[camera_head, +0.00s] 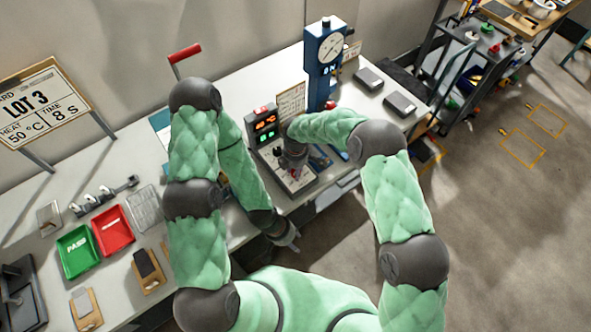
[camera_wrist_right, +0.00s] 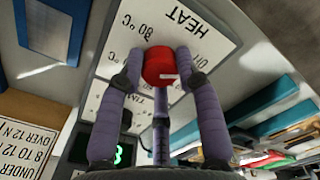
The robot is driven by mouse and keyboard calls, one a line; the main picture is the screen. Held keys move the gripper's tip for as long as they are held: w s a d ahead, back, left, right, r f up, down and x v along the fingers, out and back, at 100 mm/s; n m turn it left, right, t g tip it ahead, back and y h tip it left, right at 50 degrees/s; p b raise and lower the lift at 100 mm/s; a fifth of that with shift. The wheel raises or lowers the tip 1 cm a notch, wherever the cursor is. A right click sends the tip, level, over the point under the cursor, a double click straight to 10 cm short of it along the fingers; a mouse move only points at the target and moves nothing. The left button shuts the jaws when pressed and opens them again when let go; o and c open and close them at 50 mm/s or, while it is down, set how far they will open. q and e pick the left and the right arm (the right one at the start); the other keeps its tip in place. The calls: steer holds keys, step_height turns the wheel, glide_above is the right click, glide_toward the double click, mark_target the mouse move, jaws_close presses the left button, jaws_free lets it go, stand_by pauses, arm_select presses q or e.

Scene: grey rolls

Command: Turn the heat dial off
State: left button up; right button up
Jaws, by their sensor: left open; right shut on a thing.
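The red heat dial (camera_wrist_right: 158,66) sits on a white panel (camera_wrist_right: 112,62) marked HEAT, which appears upside down in the right wrist view. My right gripper (camera_wrist_right: 160,75) is shut on the dial, one finger on each side. The dial's white mark points to the picture's right, on the side where OFF is printed. In the head view my right gripper (camera_head: 294,172) is over the control unit (camera_head: 265,125) and mostly hides the dial. My left gripper (camera_head: 292,243) hangs low at the table's front edge, open and empty.
A blue gauge stand (camera_head: 323,65) stands behind the control unit. A red-handled device (camera_head: 184,53) is behind my left arm. A green tray (camera_head: 77,250) and a red tray (camera_head: 112,230) lie on the left. A sign (camera_head: 42,103) reads LOT 3, 50 °C, 8 S.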

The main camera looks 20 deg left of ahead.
steer(key=shift+d, duration=0.1)
steer(key=o, duration=1.1)
steer(key=shift+o, duration=0.2)
step_height(320, 180, up, 12)
steer(key=shift+f, duration=0.15)
